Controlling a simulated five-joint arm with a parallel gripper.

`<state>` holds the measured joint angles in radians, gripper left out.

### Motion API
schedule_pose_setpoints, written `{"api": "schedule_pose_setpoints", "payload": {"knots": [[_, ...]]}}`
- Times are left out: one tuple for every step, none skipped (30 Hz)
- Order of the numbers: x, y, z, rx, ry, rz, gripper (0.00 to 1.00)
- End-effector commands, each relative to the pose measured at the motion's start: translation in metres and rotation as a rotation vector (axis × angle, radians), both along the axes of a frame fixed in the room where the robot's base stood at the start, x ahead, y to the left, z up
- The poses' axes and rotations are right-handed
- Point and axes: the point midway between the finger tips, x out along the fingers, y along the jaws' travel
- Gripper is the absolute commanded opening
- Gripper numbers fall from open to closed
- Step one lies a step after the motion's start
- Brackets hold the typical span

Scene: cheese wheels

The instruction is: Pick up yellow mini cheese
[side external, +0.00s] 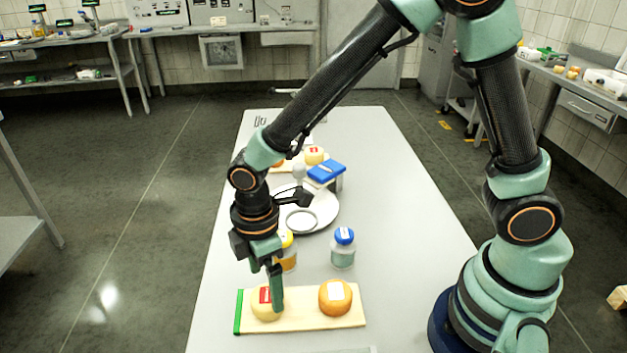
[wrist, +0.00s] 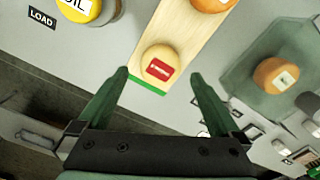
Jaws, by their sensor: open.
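The yellow mini cheese (side external: 264,303) is a small round wheel with a red label. It sits at the left end of a wooden board (side external: 313,319) that has a green edge. In the wrist view the yellow mini cheese (wrist: 158,62) lies ahead of and between the two fingers. My gripper (side external: 275,300) points down over the cheese, with a finger hiding part of it in the side view. It is open and holds nothing, as the wrist view of my gripper (wrist: 158,88) shows. An orange cheese (side external: 335,297) with a white label sits at the board's right end.
A blue-capped jar (side external: 343,248) and a yellow-capped jar (side external: 287,252) stand behind the board. Farther back are a round plate (side external: 318,222), a blue-topped box (side external: 327,172) and more cheese (side external: 314,155). The table (side external: 395,220) is clear on its right side.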

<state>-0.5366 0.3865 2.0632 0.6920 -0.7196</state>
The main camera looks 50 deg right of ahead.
Motion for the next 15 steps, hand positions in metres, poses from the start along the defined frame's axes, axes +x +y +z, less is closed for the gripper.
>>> {"api": "schedule_pose_setpoints", "payload": {"knots": [[-0.001,0.0,-0.009,-0.003,0.004,0.0,1.0],[-0.001,0.0,-0.013,-0.003,0.005,0.001,1.0],[-0.002,0.001,-0.019,-0.003,0.005,0.001,1.0],[-0.002,0.001,-0.023,-0.003,0.005,0.0,1.0],[-0.001,0.001,-0.027,-0.002,0.004,0.0,1.0],[-0.001,0.001,-0.031,-0.003,0.004,0.0,1.0],[-0.001,0.001,-0.034,-0.001,0.003,0.0,1.0],[-0.001,0.001,-0.036,-0.002,0.002,0.0,1.0],[-0.001,0.001,-0.038,-0.001,0.003,0.0,1.0],[-0.001,0.001,-0.039,-0.001,0.001,0.0,1.0],[-0.001,0.001,-0.04,-0.001,0.001,0.0,1.0],[0.0,0.001,-0.041,0.0,0.0,0.0,1.0],[0.0,0.001,-0.041,0.0,0.0,0.0,1.0],[0.0,0.001,-0.041,0.0,0.0,0.0,1.0],[0.0,0.001,-0.04,0.0,0.0,0.0,1.0]]}}
